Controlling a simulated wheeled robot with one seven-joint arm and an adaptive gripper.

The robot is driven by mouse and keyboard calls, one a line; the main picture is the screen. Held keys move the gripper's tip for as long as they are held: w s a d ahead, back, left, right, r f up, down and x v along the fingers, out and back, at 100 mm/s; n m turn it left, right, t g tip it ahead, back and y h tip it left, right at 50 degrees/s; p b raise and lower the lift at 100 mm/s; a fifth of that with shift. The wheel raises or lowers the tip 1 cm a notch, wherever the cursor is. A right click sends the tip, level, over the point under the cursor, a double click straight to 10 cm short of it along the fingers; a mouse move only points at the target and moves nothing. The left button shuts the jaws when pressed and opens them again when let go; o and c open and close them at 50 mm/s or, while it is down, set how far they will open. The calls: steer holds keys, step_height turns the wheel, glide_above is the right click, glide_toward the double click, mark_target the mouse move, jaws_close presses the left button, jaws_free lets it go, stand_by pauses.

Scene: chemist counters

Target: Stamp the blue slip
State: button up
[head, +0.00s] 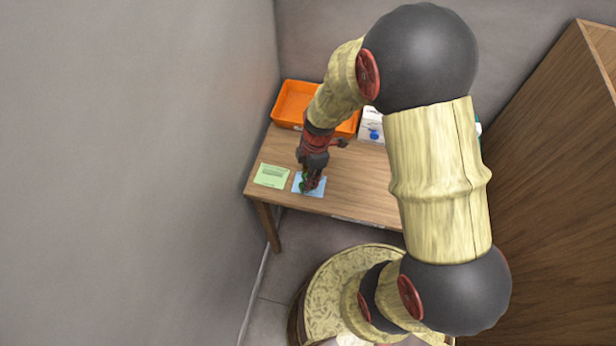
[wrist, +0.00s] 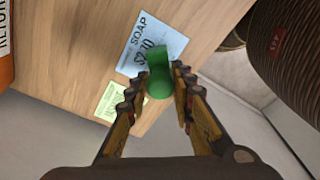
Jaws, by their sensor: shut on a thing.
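The blue slip (head: 319,189) lies flat near the front edge of the wooden table. In the wrist view the blue slip (wrist: 165,38) shows the printed words "SOAP" and a price. My gripper (head: 310,186) is over the blue slip, pointing down. In the wrist view my gripper (wrist: 158,95) is shut on a green stamp (wrist: 159,80) with a rounded end. The stamp covers one edge of the slip in that view. I cannot tell whether its far face touches the paper.
A green slip (head: 271,175) lies left of the blue slip. An orange tray (head: 290,103) stands at the table's back left. A white box with blue marking (head: 371,130) is right of it. A tall wooden cabinet (head: 550,180) stands at the right, a grey wall (head: 130,150) at the left.

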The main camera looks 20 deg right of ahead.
steer(key=shift+f+b, duration=0.55)
stand_by(1.8)
steer(key=shift+r, duration=0.1)
steer(key=shift+r+p, duration=2)
steer(key=shift+r, duration=1.5)
